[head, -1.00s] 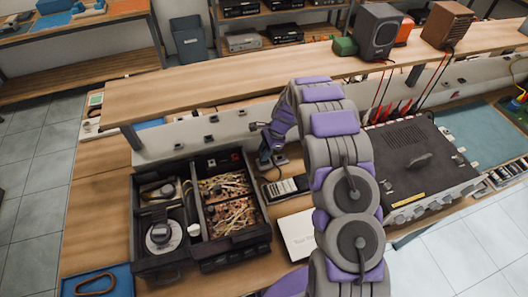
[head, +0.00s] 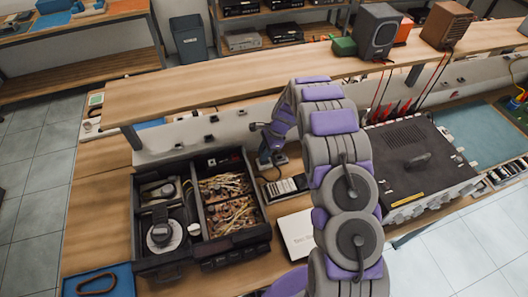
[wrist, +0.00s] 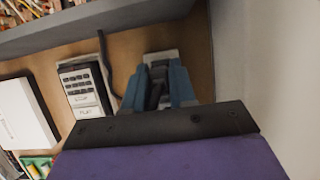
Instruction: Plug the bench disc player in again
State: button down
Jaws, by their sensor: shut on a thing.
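The disc player (head: 205,258) sits on the bench at the left with its lid off, showing a disc mechanism and wiring inside. In the wrist view my gripper (wrist: 165,85) is shut on a small dark thing (wrist: 155,97), probably the plug, mostly hidden between the fingers. A pale plate (wrist: 162,57) lies just beyond the fingertips; I cannot tell whether the dark thing touches it. A dark cord (wrist: 104,55) runs beside the fingers on the left.
A keypad device (head: 287,187) lies close to my gripper, and it also shows in the wrist view (wrist: 80,85). A white box (head: 296,232) lies in front of it. A large dark instrument (head: 405,160) stands right of my arm. A raised shelf (head: 200,98) runs along the back.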

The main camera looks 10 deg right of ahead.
jog(key=shift+f, duration=0.7)
dwell(0.8)
jog(key=shift+f+p, duration=0.2)
jog(key=shift+p, duration=0.65)
dwell(2.7)
jog(key=c, duration=0.8)
grip_release()
jog(key=shift+c, duration=0.2)
jog(key=a+p+v, duration=0.1)
jog(key=p+v, duration=0.3)
jog(key=v, duration=1.8)
jog(key=shift+s+a+r, duration=0.25)
jog(key=shift+a+r, duration=0.05)
jog(key=shift+a, duration=0.05)
